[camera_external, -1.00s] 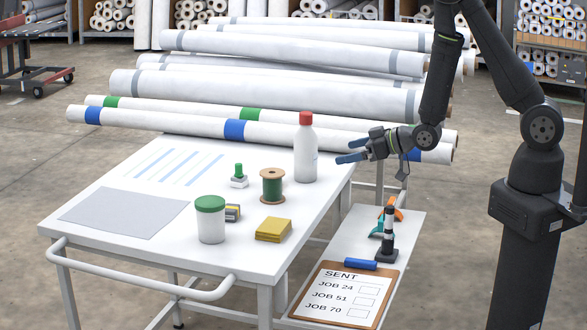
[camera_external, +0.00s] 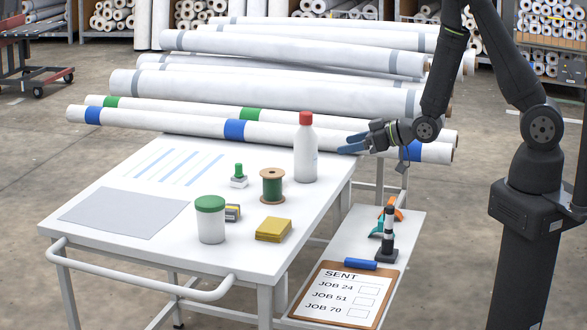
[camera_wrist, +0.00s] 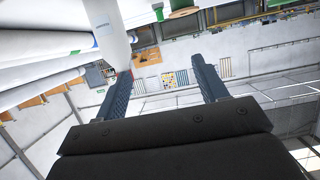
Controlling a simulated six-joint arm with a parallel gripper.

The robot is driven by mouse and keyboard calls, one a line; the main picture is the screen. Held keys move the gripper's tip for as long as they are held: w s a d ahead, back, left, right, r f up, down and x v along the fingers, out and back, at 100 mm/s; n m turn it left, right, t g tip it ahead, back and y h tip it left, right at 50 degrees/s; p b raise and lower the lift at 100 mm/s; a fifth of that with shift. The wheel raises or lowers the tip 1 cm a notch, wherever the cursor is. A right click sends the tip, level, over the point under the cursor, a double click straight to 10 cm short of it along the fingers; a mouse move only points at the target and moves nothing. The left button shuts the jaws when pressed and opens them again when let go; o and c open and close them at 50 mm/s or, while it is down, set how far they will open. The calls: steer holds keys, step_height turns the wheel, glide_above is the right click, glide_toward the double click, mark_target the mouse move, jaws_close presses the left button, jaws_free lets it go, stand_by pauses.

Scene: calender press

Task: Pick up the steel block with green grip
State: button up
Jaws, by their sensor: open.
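The steel block with green grip (camera_external: 238,180) stands upright on the white table (camera_external: 95,240), left of the green spool (camera_external: 272,186). My gripper (camera_external: 346,144) is open and empty. It is in the air to the right of the white bottle (camera_external: 305,155), well apart from the block and higher than the tabletop. In the wrist view my gripper's two fingers (camera_wrist: 160,70) are spread with nothing between them.
The tall red-capped bottle stands between my gripper and the block. A green-lidded jar (camera_external: 210,220), a yellow pad stack (camera_external: 273,230) and a grey sheet (camera_external: 125,214) lie nearby. Long white rolls (camera_external: 280,134) are behind. A side shelf holds a clipboard (camera_external: 342,296).

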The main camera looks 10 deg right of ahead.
step_height(320, 180, up, 10)
steer(key=m+g+h, duration=0.4)
steer(key=g+h, duration=0.3)
steer(key=h, duration=0.2)
glide_above(263, 159)
steer(key=s+d, duration=0.2)
steer(key=s, duration=0.1)
steer(key=x, duration=0.5)
steer(key=s+x, duration=0.1)
steer(key=x, duration=1.1)
steer(key=shift+s+f, duration=0.15)
steer(key=shift+s, duration=0.2)
steer(key=shift+a+x, duration=0.2)
steer(key=shift+x, duration=1.25)
steer(key=shift+a+x, duration=0.15)
steer(key=shift+x, duration=1.3)
steer(key=shift+s, duration=0.15)
steer(key=c, duration=1.1)
